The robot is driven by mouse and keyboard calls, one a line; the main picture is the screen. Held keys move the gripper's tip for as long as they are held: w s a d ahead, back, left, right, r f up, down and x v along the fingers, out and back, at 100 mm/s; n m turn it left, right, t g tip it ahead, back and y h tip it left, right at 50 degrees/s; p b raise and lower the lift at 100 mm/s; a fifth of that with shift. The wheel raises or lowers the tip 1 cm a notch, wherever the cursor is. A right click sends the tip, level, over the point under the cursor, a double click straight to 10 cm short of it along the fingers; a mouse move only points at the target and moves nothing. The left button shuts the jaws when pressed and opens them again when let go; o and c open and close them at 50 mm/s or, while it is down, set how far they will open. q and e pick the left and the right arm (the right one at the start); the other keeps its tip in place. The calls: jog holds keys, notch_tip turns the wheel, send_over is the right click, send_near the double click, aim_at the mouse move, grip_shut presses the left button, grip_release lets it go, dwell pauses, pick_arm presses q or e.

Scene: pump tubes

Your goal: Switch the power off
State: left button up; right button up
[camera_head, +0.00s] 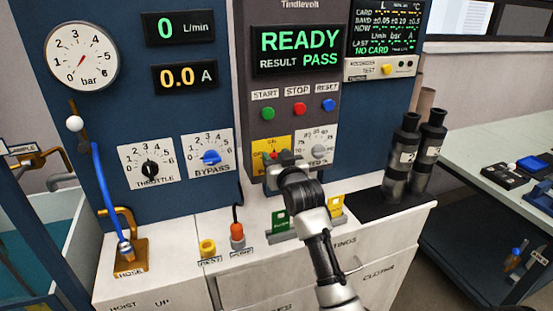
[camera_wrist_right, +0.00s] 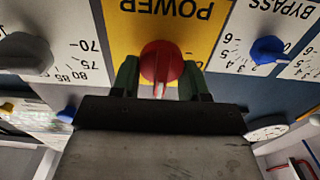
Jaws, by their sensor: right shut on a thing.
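The red power knob (camera_wrist_right: 161,60) sits on a yellow plate (camera_wrist_right: 110,30) marked POWER, which shows upside down in the wrist view. My right gripper (camera_wrist_right: 160,66) is shut on the knob, with one green-lined finger on each side. The knob's white mark points toward the gripper body in that view; the position labels are hidden. In the head view the yellow plate (camera_head: 257,148) is partly covered by my right gripper (camera_head: 279,158). The display (camera_head: 297,50) above is lit and reads READY, RESULT PASS. My left gripper is not in view.
Green, red and blue buttons for START, STOP and RESET (camera_head: 327,104) are above the plate. A grey dial (camera_head: 319,151) is just right of it, and the blue BYPASS knob (camera_head: 211,157) is to the left. Two dark cylinders (camera_head: 401,160) stand at the right.

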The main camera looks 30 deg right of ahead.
jog(key=shift+r+n+p, duration=0.1)
jog(key=shift+n+p, duration=0.7)
jog(key=shift+n, duration=0.1)
jog(key=n+p, duration=0.2)
jog(key=shift+a+n, duration=0.2)
jog(key=shift+n, duration=0.1)
jog(key=shift+w+a+f+n+p, duration=0.2)
jog(key=shift+n+p, duration=0.7)
jog(key=shift+n, duration=1.35)
jog(key=shift+s+a+f+n+p, duration=0.2)
jog(key=shift+n+p, duration=0.7)
jog(key=shift+n, duration=1.4)
jog(key=shift+w+d+f+n+p, duration=0.25)
jog(key=shift+n+p, duration=0.65)
jog(key=shift+n, duration=1.35)
jog(key=shift+s+a, duration=0.1)
jog(key=shift+a, duration=0.15)
jog(key=o, duration=0.9)
jog(key=shift+f, duration=0.1)
